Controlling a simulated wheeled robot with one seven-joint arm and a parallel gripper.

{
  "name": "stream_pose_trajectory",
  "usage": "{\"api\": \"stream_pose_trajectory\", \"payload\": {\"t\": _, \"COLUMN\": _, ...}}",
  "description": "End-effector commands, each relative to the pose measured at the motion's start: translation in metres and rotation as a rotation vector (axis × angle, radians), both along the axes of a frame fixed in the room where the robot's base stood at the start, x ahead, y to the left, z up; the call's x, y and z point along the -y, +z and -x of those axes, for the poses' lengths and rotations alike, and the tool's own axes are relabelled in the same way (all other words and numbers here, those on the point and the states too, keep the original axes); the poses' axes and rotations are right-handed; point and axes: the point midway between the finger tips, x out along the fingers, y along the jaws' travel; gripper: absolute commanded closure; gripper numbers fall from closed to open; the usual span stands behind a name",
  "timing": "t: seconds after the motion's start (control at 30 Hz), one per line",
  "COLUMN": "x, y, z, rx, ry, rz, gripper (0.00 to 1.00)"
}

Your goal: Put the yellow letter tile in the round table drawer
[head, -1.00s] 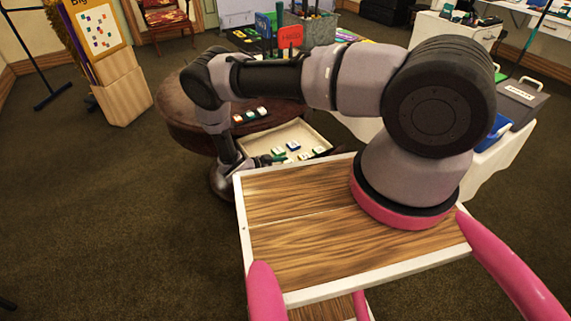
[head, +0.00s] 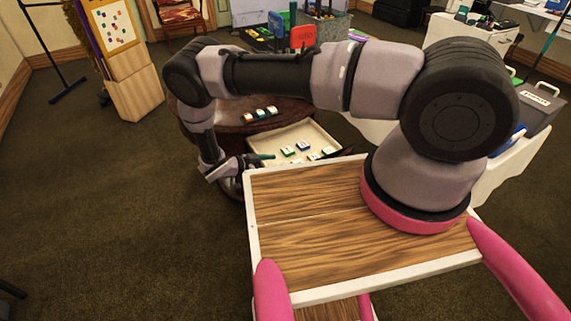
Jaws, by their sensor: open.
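The round table (head: 221,127) is dark brown and partly hidden behind my arm. Its drawer (head: 322,138), with a pale interior, is pulled out toward me. Several white-topped letter tiles lie in the drawer, including a green-sided one (head: 288,151) and a blue-sided one (head: 303,146). I cannot tell for certain which tile is yellow. My gripper (head: 258,161) is open at the drawer's front left corner, low beside it. Its fingertips are small and partly hidden by my wrist, and I see no tile between them.
A wooden display stand (head: 136,94) is at the back left.

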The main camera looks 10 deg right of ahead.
Motion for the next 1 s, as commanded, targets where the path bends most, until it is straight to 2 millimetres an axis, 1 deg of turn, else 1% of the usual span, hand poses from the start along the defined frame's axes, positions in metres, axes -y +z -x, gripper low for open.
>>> {"api": "stream_pose_trajectory", "payload": {"t": 0.03, "x": -0.007, "y": 0.003, "z": 0.001, "rx": 0.002, "ry": 0.001, "rz": -0.001, "gripper": 0.11}}
{"api": "stream_pose_trajectory", "payload": {"t": 0.1, "x": -0.013, "y": 0.006, "z": 0.004, "rx": 0.000, "ry": 0.002, "rz": 0.000, "gripper": 0.11}}
{"api": "stream_pose_trajectory", "payload": {"t": 0.2, "x": -0.018, "y": 0.008, "z": 0.006, "rx": 0.000, "ry": 0.000, "rz": 0.000, "gripper": 0.11}}
{"api": "stream_pose_trajectory", "payload": {"t": 0.47, "x": -0.020, "y": 0.010, "z": 0.006, "rx": -0.002, "ry": -0.003, "rz": -0.002, "gripper": 0.11}}
{"api": "stream_pose_trajectory", "payload": {"t": 0.57, "x": -0.023, "y": 0.023, "z": 0.000, "rx": -0.022, "ry": -0.016, "rz": -0.018, "gripper": 0.11}}
{"api": "stream_pose_trajectory", "payload": {"t": 0.67, "x": -0.027, "y": 0.055, "z": -0.011, "rx": -0.080, "ry": -0.051, "rz": -0.059, "gripper": 0.11}}
{"api": "stream_pose_trajectory", "payload": {"t": 0.77, "x": -0.028, "y": 0.104, "z": -0.026, "rx": -0.174, "ry": -0.091, "rz": -0.132, "gripper": 0.11}}
{"api": "stream_pose_trajectory", "payload": {"t": 0.8, "x": -0.028, "y": 0.126, "z": -0.031, "rx": -0.214, "ry": -0.104, "rz": -0.167, "gripper": 0.11}}
{"api": "stream_pose_trajectory", "payload": {"t": 0.83, "x": -0.027, "y": 0.142, "z": -0.034, "rx": -0.244, "ry": -0.110, "rz": -0.194, "gripper": 0.11}}
{"api": "stream_pose_trajectory", "payload": {"t": 0.87, "x": -0.025, "y": 0.158, "z": -0.037, "rx": -0.272, "ry": -0.115, "rz": -0.222, "gripper": 0.11}}
{"api": "stream_pose_trajectory", "payload": {"t": 0.9, "x": -0.023, "y": 0.179, "z": -0.040, "rx": -0.309, "ry": -0.118, "rz": -0.259, "gripper": 0.11}}
{"api": "stream_pose_trajectory", "payload": {"t": 0.97, "x": -0.018, "y": 0.212, "z": -0.045, "rx": -0.359, "ry": -0.118, "rz": -0.320, "gripper": 0.11}}
{"api": "stream_pose_trajectory", "payload": {"t": 1.0, "x": -0.014, "y": 0.233, "z": -0.047, "rx": -0.390, "ry": -0.112, "rz": -0.361, "gripper": 0.11}}
